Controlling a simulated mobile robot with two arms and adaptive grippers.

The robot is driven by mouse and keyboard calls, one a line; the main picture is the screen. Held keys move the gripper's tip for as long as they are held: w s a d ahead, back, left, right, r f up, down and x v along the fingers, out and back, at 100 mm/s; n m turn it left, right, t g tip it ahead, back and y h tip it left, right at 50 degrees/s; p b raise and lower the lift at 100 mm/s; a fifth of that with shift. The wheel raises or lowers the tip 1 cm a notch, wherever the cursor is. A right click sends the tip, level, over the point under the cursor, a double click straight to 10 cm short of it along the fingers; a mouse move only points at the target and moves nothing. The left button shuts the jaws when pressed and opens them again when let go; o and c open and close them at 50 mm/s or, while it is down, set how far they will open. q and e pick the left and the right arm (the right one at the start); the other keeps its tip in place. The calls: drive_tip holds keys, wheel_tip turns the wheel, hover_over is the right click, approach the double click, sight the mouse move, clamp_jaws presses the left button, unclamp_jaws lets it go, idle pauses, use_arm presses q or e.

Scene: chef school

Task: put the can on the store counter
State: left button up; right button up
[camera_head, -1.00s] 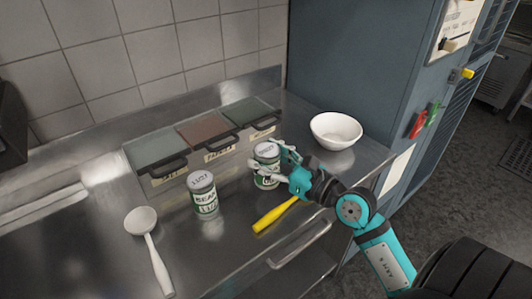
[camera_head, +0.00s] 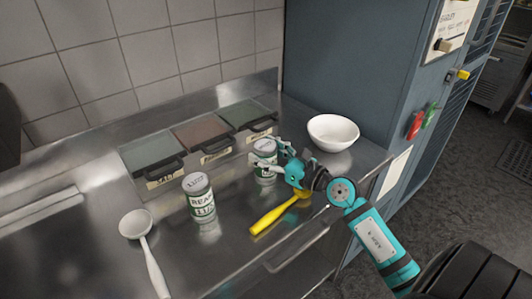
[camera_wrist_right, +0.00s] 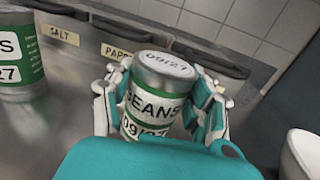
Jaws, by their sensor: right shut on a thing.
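A green-and-white bean can (camera_head: 264,175) with a grey lid stands upright between the fingers of my right gripper (camera_head: 277,163). In the right wrist view the fingers close around both sides of the same can (camera_wrist_right: 152,108), with its BEANS label facing me. Its base is partly hidden, so I cannot tell whether it touches the steel counter (camera_head: 90,255). A second, similar can (camera_head: 202,202) stands upright on the counter to the left. It also shows at the left edge of the wrist view (camera_wrist_right: 18,62). My left gripper is not in view.
Lidded containers (camera_head: 200,133) labelled with spice names line the back of the counter. A white bowl (camera_head: 333,133) stands at right, a yellow-handled utensil (camera_head: 270,217) lies in front of the gripper, and a white ladle (camera_head: 137,224) lies at left. A blue-grey cabinet (camera_head: 350,70) rises behind.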

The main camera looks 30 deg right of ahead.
drive_tip(key=shift+f, duration=0.1)
drive_tip(key=o, duration=1.4)
drive_tip(key=shift+s+d, duration=0.1)
drive_tip(key=shift+s, duration=0.15)
drive_tip(key=b+v, duration=0.3)
drive_tip(key=v, duration=0.7)
drive_tip(key=shift+s+d+b, duration=0.1)
drive_tip(key=shift+s+b, duration=0.1)
drive_tip(key=shift+b, duration=0.1)
drive_tip(key=shift+s+d, duration=0.15)
drive_tip(key=shift+s, duration=0.35)
